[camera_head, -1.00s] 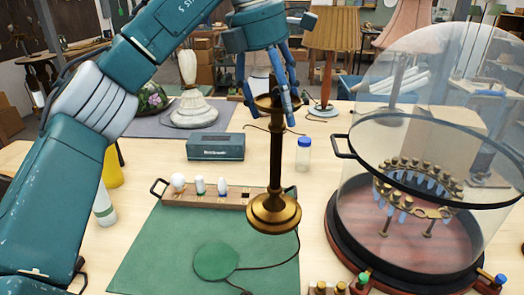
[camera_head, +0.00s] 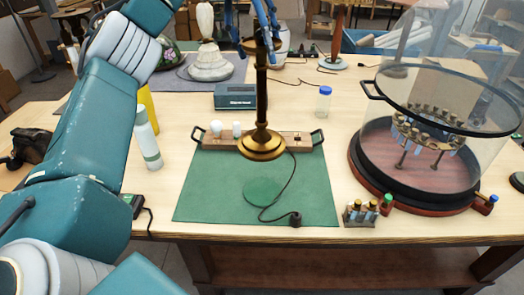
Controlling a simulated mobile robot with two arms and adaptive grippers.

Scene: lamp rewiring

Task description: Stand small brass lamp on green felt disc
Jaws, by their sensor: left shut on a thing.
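The small brass lamp (camera_head: 262,95) is upright, with a dark stem and a round golden base. My left gripper (camera_head: 261,38) is shut on its top, near the upper edge of the view. The lamp's base (camera_head: 262,145) shows in front of the wooden bulb rack and above the felt disc in the picture; I cannot tell its exact height. The green felt disc (camera_head: 263,192) lies bare on the green mat (camera_head: 205,190). A dark cord (camera_head: 285,190) runs from the lamp's base over the mat, beside the disc, to a dark plug (camera_head: 295,218). My right gripper is not in view.
A wooden bulb rack (camera_head: 303,140) with handles stands at the mat's back edge. A glass dome on a round base (camera_head: 410,200) stands to the right. A white bottle (camera_head: 147,140) and blue-grey box (camera_head: 235,97) stand left and behind.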

